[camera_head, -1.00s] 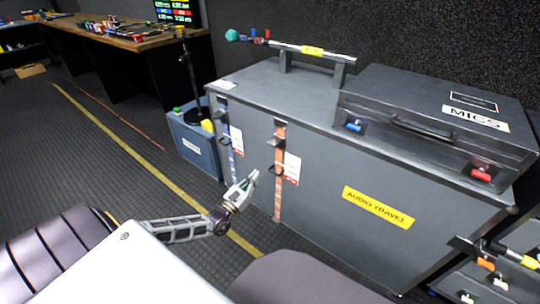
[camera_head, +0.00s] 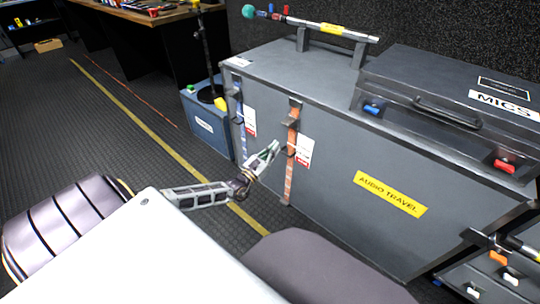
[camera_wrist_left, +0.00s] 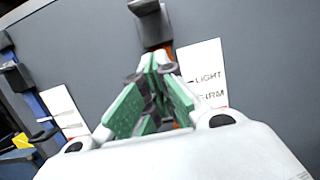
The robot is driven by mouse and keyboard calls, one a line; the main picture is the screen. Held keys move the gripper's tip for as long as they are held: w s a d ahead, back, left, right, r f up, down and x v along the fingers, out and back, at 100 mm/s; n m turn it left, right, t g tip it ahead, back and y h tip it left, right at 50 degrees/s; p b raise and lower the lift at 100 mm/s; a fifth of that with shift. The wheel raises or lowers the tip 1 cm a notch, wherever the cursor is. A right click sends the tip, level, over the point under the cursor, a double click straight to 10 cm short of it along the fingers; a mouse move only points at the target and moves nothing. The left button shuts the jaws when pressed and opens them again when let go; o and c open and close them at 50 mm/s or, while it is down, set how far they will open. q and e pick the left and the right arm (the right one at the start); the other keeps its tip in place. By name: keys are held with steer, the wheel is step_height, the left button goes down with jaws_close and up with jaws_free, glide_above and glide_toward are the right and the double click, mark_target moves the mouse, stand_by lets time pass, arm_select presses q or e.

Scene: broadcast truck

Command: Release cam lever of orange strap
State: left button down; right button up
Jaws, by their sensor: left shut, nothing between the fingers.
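The orange strap (camera_head: 288,183) runs down the front of the grey case marked AUDIO TRAVEL (camera_head: 335,190). A dark cam lever (camera_head: 291,123) sticks out from its upper part. In the wrist view the dark lever (camera_wrist_left: 151,24) is above my fingertips, with a bit of orange strap (camera_wrist_left: 167,46) below it. My left gripper (camera_head: 276,146) is shut and empty, just in front of the strap and below the lever. Its green-padded fingers (camera_wrist_left: 160,66) hide much of the strap in the wrist view. I cannot tell whether they touch it. My right gripper is not in view.
A blue strap (camera_head: 240,130) with its own dark lever is left of the orange one. White labels (camera_head: 305,150) sit beside both straps. A MICS case (camera_head: 450,100) lies on top. A blue bin (camera_head: 207,130) stands left of the case. Floor to the left is open.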

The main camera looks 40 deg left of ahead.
mark_target(288, 121)
arm_select(q)
steer(key=w+r, duration=0.5)
steer(key=shift+d+b, duration=0.2)
steer(key=shift+b, duration=0.1)
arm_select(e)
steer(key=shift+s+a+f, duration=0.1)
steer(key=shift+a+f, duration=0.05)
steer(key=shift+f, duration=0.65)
arm_select(q)
steer(key=shift+r, duration=0.1)
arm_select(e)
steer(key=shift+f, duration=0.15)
arm_select(q)
steer(key=shift+s, duration=0.1)
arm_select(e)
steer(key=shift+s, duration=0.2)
arm_select(q)
steer(key=shift+r+p, duration=0.15)
steer(key=shift+p, duration=0.55)
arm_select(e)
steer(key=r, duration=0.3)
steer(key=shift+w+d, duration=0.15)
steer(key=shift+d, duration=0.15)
